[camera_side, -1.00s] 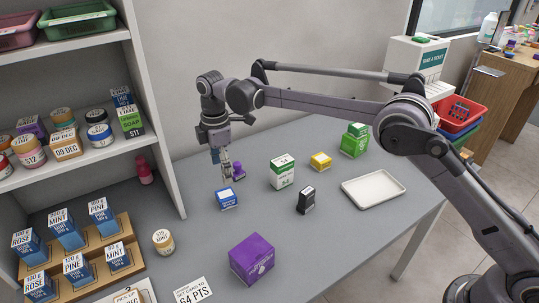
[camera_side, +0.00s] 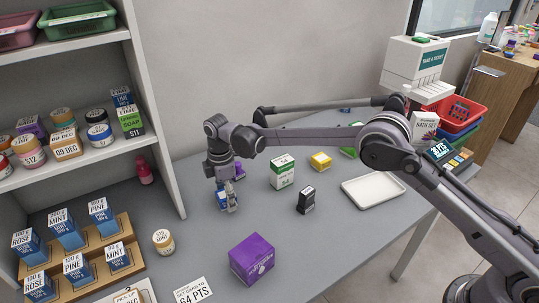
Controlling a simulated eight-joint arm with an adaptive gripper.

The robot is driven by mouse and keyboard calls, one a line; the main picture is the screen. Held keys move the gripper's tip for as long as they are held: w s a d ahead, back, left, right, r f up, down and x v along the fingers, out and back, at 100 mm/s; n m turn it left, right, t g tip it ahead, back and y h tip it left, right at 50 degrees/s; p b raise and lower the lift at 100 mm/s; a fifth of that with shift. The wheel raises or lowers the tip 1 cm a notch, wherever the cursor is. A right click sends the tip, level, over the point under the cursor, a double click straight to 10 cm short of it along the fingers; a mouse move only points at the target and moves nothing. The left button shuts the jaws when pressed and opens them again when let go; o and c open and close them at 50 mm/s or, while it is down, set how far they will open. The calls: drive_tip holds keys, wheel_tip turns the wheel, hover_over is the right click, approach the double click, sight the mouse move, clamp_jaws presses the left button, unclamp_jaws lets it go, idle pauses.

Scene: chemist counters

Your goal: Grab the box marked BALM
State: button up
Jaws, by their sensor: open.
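My gripper (camera_side: 230,205) is open, pointing down low over the counter. A small blue box with a white label (camera_side: 220,200) is right at it, partly hidden behind the fingers. I cannot tell whether the fingers are around the box or in front of it. I cannot read BALM on any box in this view. Other loose boxes on the counter are a white and green box (camera_side: 282,172), a small black box (camera_side: 306,201), a yellow box (camera_side: 321,162) and a large purple box (camera_side: 252,259).
A purple item (camera_side: 239,168) stands just behind my gripper. A white tray (camera_side: 374,190) lies to the right. A shelf unit (camera_side: 160,140) and a stepped wooden rack (camera_side: 125,228) with blue boxes are at the left. The counter between the gripper and the black box is clear.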

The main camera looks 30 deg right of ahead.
drive_tip(key=shift+f, duration=0.15)
drive_tip(key=c, duration=1.3)
drive_tip(key=shift+o, duration=0.2)
